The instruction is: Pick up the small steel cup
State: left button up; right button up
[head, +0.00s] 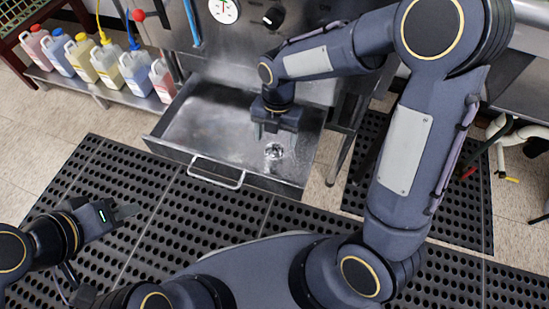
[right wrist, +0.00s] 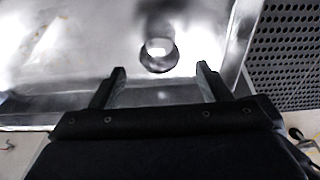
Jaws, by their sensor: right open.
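The small steel cup (head: 274,151) sits in the open steel drawer (head: 222,180), right of the drawer's middle. In the right wrist view the cup (right wrist: 158,55) shows as a round shiny shape with a bright centre, beyond and between the fingertips. My right gripper (head: 270,132) is inside the drawer's outline, just behind and above the cup in the head view. In the right wrist view its two fingers (right wrist: 161,80) are apart with nothing between them. My left gripper (head: 132,211) is at the left over the floor mat, away from the drawer; its jaw opening is unclear.
The drawer's front has a bar handle (head: 216,172), and its walls surround the cup. Several coloured jugs (head: 105,64) stand on a low shelf at the upper left. Perforated black mats (head: 160,235) cover the floor. The drawer floor around the cup is mostly bare.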

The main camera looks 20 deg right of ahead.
aim_at(274, 157)
jog(key=f+b, duration=0.1)
jog(key=f, duration=0.1)
jog(key=f+b, duration=0.1)
jog(key=f, duration=0.1)
jog(key=f+b, duration=0.1)
jog(key=f, duration=0.1)
jog(key=shift+s+a+f, duration=0.15)
jog(key=shift+s+a, duration=0.05)
jog(key=shift+s, duration=0.05)
jog(key=c, duration=1)
